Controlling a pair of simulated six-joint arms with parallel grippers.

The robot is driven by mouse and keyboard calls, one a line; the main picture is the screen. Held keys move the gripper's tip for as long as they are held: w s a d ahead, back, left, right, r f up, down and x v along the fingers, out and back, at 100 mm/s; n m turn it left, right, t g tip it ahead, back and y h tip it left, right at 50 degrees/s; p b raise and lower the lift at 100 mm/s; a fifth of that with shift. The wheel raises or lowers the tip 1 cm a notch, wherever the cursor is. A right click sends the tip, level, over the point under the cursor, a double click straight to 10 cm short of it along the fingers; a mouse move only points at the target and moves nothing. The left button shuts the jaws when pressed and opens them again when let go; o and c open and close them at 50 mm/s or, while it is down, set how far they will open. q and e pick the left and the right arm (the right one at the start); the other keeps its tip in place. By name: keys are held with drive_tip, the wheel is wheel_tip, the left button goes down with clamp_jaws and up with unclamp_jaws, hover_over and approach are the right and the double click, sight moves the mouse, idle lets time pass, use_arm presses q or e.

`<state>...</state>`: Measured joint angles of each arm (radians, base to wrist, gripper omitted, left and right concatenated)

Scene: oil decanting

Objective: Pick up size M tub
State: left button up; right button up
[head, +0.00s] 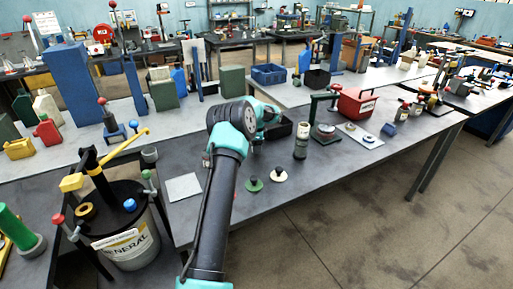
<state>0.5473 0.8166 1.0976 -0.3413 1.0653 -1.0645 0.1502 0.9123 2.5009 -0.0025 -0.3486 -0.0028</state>
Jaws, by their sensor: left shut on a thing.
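My left gripper (268,117) is over the grey bench, past the end of my teal and black arm. The arm's wrist hides most of its fingers. It is shut on a dark open-topped tub (283,129), which shows just behind and beside the wrist. The contact itself is hidden, and I cannot read a size mark on the tub. I cannot tell whether the tub touches the bench. My right gripper is not in view.
A grey bottle (301,141) stands right of the tub, with a green stand (323,117) and red box (356,104) beyond. A large drum (128,235) stands at left.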

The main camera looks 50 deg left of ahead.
use_arm(q)
drive_tip(key=shift+r, duration=0.1)
drive_tip(key=shift+r, duration=1.8)
drive_tip(key=s+d, duration=0.3)
drive_tip(key=d, duration=0.1)
drive_tip(key=s+d, duration=0.4)
drive_tip(key=s+d+r, duration=0.1)
drive_tip(key=s+d, duration=0.2)
drive_tip(key=d, duration=0.1)
drive_tip(key=shift+s+r, duration=0.1)
drive_tip(key=shift+s, duration=0.2)
